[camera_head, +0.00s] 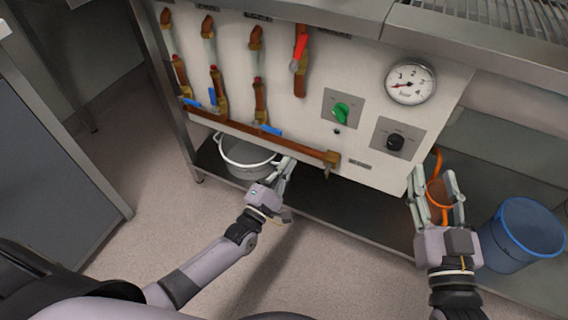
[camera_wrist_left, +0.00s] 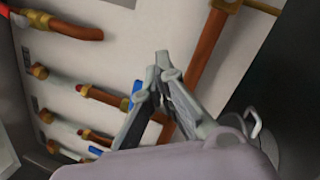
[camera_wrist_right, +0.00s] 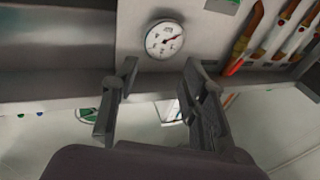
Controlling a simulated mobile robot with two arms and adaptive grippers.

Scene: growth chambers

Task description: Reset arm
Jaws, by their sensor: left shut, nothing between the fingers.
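My left gripper (camera_head: 287,168) is in front of the lower edge of the white valve panel (camera_head: 330,140), beside the white pot in the head view. It is shut and empty, and its fingertips meet in the left wrist view (camera_wrist_left: 162,60). My right gripper (camera_head: 434,178) is in front of the panel's lower right corner. Its fingers stand apart in the right wrist view (camera_wrist_right: 152,75), with nothing between them. An orange-brown object (camera_head: 438,192) shows behind the right fingers in the head view and is partly hidden.
The panel carries several pipes with valves, a red handle (camera_head: 299,52), a green knob (camera_head: 341,112), a black knob (camera_head: 395,142) and a pressure gauge (camera_head: 410,82). A white pot (camera_head: 247,171) stands on the dark lower shelf (camera_head: 345,212). A blue bucket (camera_head: 522,236) is at the right.

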